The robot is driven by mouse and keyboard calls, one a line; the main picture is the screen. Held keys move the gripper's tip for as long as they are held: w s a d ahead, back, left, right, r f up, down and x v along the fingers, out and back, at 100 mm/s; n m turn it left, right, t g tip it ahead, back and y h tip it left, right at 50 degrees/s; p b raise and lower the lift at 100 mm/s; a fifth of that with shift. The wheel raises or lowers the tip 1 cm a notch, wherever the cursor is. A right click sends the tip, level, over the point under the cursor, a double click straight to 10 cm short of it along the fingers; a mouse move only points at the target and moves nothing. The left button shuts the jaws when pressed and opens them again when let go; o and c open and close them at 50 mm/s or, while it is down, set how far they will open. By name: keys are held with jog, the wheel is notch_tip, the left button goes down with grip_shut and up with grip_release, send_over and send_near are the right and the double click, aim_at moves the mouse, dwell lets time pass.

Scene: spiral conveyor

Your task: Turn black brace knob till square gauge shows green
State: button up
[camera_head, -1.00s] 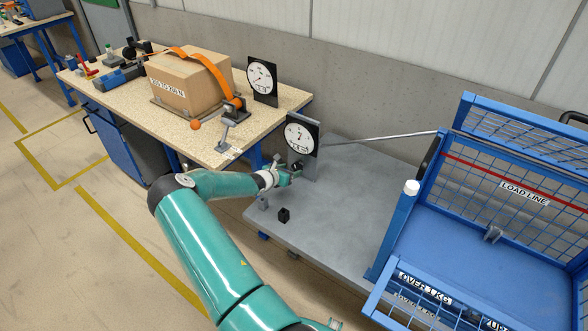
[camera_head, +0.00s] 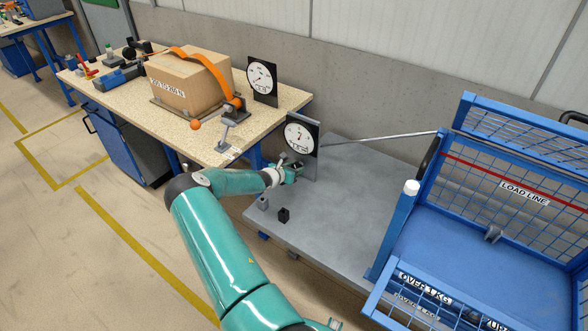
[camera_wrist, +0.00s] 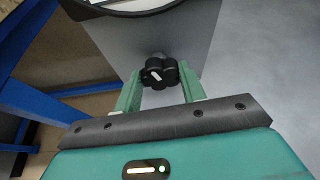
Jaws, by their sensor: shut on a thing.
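The black brace knob (camera_wrist: 158,75), with a white pointer mark, sits on an upright grey plate (camera_wrist: 195,50) in the wrist view. My gripper (camera_wrist: 158,88) is shut on the knob, one green finger on each side. In the head view my gripper (camera_head: 292,172) is at the plate, below the gauge, and hides most of the knob. The square gauge (camera_head: 300,134) has a white round dial on a black square panel. Its markings are too small to read, and no green shows on it. Only its lower edge shows in the wrist view (camera_wrist: 125,8).
A workbench (camera_head: 200,140) on the left holds a strapped box (camera_head: 185,90) and a second dial gauge (camera_head: 262,78). A thin rod (camera_head: 380,136) runs from the plate to a blue mesh cage (camera_head: 500,190).

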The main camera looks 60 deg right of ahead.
jog(key=shift+t, duration=0.3)
jog(key=shift+s+m+t, duration=0.25)
jog(key=shift+m+t, duration=0.55)
jog(key=shift+m, duration=0.7)
jog(key=shift+a+f+m+t+h, duration=0.1)
jog(key=shift+m+t+h, duration=0.3)
jog(key=shift+m+t, duration=0.3)
jog(key=o, duration=1)
jog(key=shift+s, duration=0.1)
jog(key=shift+c, duration=0.2)
jog(key=w+v, duration=0.1)
jog(key=v, duration=1.2)
jog(key=shift+s+a+r, duration=0.2)
jog(key=shift+s+a, duration=0.15)
